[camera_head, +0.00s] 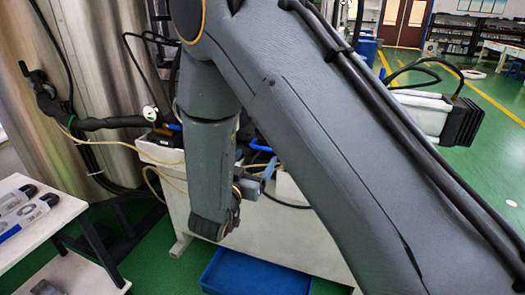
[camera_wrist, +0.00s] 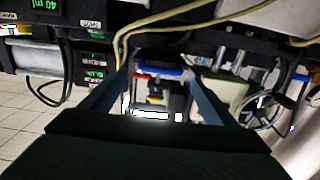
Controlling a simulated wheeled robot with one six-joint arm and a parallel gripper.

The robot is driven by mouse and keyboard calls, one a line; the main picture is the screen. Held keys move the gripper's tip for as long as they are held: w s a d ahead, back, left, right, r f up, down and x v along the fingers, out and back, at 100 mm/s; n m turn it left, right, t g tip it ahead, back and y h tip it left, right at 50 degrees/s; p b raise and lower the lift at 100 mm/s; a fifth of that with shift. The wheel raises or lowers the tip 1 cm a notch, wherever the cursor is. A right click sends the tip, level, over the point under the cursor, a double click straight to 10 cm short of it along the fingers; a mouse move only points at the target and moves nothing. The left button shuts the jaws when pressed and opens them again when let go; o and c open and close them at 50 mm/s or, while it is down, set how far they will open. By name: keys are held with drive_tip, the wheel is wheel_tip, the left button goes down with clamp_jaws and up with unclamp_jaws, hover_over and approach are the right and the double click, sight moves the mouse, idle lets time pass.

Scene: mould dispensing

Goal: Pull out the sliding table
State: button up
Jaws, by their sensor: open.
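In the wrist view, the two dark fingers of my gripper (camera_wrist: 158,78) are spread apart with a gap between them. A blue bar with a red end (camera_wrist: 162,71) and a small grey and black mechanism (camera_wrist: 154,92) show in that gap. I cannot tell whether a finger touches them. The sliding table cannot be told apart for certain. In the head view, a white bench-like unit (camera_head: 285,232) stands behind my arm, which hides much of it.
Yellowish hoses (camera_wrist: 205,22) cross close to the fingers, by a black panel with green displays (camera_wrist: 93,55). In the head view, a blue bin (camera_head: 245,272) sits low by the white unit. A white table (camera_head: 45,235) stands left, before a metal tank (camera_head: 105,95). Green floor is open at right.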

sight(262, 149)
drive_tip(key=p+x, duration=0.1)
drive_tip(key=x, duration=0.6)
drive_tip(key=shift+w+d, duration=0.15)
drive_tip(key=shift+w, duration=0.1)
drive_tip(key=shift+p, duration=0.3)
drive_tip(key=c, duration=1.2)
